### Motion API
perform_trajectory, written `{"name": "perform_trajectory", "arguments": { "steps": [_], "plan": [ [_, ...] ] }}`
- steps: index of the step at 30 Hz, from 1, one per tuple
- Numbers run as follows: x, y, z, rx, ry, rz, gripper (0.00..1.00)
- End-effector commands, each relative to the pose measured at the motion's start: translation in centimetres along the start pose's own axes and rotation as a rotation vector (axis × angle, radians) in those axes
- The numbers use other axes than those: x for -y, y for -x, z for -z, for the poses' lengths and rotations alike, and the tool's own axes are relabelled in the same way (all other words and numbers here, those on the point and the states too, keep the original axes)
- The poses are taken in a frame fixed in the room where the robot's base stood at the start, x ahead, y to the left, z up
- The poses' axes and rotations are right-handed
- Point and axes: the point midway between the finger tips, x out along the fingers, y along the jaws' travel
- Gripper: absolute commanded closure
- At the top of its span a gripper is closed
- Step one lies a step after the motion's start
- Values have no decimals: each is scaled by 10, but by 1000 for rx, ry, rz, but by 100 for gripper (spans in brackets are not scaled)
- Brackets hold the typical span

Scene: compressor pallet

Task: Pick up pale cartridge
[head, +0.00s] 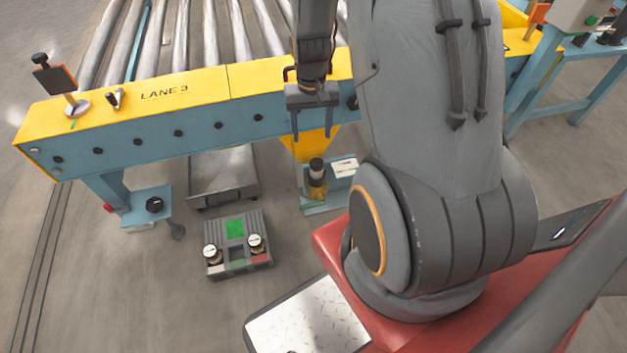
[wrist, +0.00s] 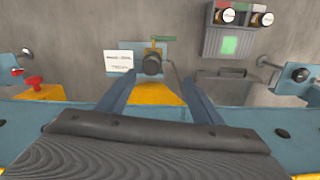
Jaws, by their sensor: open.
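A small upright cylinder (head: 316,171) with a dark cap and a pale band stands on a low blue base under the conveyor's yellow bracket; it is the likeliest pale cartridge, though I cannot tell for certain. In the wrist view its dark round top (wrist: 152,64) shows ahead, between the finger ends. My gripper (head: 312,132) hangs in front of the conveyor's blue side, above the cylinder and apart from it. In the wrist view my gripper (wrist: 156,80) has its two fingers wide apart with nothing between them. The cylinder's lower part is hidden in the wrist view.
The LANE 3 conveyor (head: 180,95) with its rollers is close behind my gripper. A white card (head: 345,168) is beside the cylinder. A grey block (head: 238,262) with a green patch and two white-faced round parts sits on the floor, near a grey tray (head: 222,180).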

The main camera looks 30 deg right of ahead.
Motion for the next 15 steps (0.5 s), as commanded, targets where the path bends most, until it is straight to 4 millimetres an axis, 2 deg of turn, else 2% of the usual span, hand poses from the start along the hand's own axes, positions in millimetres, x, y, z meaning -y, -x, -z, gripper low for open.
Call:
{"name": "perform_trajectory", "arguments": {
  "steps": [1, 3, 6, 9, 15],
  "plan": [
    [-5, -33, 9, 4, -19, 0, 40],
    [-11, -60, 18, 3, -41, 0, 40],
    [-18, -88, 26, 3, -65, -1, 40],
    [-23, -104, 32, 1, -78, 0, 40],
    [-25, -123, 34, 1, -85, -1, 40]
  ]
}}
